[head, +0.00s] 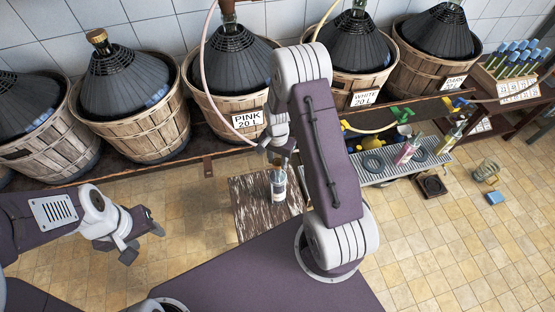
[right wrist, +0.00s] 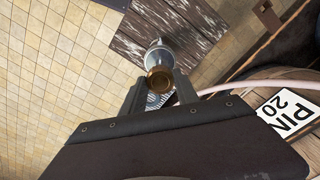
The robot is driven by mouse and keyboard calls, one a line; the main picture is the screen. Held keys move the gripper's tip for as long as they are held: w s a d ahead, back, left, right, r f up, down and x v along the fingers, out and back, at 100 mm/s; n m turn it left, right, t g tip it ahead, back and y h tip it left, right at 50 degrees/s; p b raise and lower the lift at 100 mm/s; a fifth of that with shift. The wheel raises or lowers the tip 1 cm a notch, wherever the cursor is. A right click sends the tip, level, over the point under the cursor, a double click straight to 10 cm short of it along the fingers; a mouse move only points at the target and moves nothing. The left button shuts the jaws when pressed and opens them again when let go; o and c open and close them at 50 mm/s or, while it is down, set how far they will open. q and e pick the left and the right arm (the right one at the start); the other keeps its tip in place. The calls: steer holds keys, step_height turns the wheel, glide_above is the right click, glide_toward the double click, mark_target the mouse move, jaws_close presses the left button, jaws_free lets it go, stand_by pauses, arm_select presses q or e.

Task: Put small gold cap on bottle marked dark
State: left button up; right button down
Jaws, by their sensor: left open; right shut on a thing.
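A clear bottle with a pale label (head: 278,186) stands upright on a dark, worn wooden board (head: 250,208); its label is too small to read. My right gripper (head: 281,156) is just above this bottle. In the right wrist view my right gripper (right wrist: 158,92) is shut on a small round gold cap (right wrist: 160,79). The clear bottle (right wrist: 158,54) shows beyond the cap, in line with it; I cannot tell whether they touch. A pink bottle (head: 406,151) and a yellowish bottle (head: 450,138) stand on the grey rack. My left gripper (head: 140,239) is open and empty, over the floor at left.
Several basketed demijohns stand along the wall, with signs PINK (head: 247,119), WHITE (head: 365,98) and DARK (head: 453,83). A grey slatted rack (head: 385,173) holds dark rings. A pale hose (head: 203,60) hangs behind my right arm. A blue block (head: 495,198) lies on the floor at right.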

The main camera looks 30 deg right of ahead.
steer(key=c, duration=0.8)
jaws_free()
steer(key=shift+c, duration=0.2)
step_height(320, 180, up, 9)
steer(key=shift+p, duration=0.3)
